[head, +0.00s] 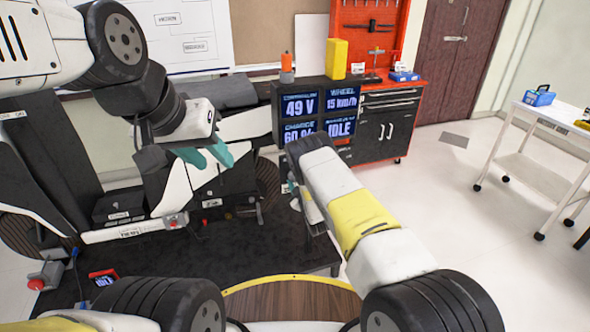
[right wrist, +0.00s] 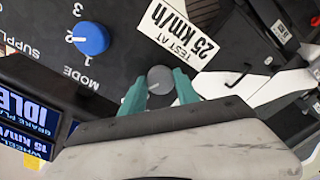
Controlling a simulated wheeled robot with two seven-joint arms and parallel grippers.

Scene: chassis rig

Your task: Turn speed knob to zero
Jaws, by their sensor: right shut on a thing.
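A small grey round knob (right wrist: 160,79) sits on a dark panel beside a white label reading "TEST AT 25 km/h" (right wrist: 180,30). My right gripper (right wrist: 160,88) is shut on this knob, with a teal fingertip at each side. In the head view my right forearm and wrist hide the knob and most of that gripper. The display (head: 318,110) reads 49 V, wheel 15 km/h and IDLE. My left gripper (head: 207,157) has its teal fingers apart, with nothing seen between them, above the white and black chassis parts.
A blue MODE knob (right wrist: 90,38) with numbered positions is on the same panel, up and left of the grey knob. A red tool cabinet (head: 388,120) stands behind the display. A white cart (head: 545,118) stands at the right. Floor between them is clear.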

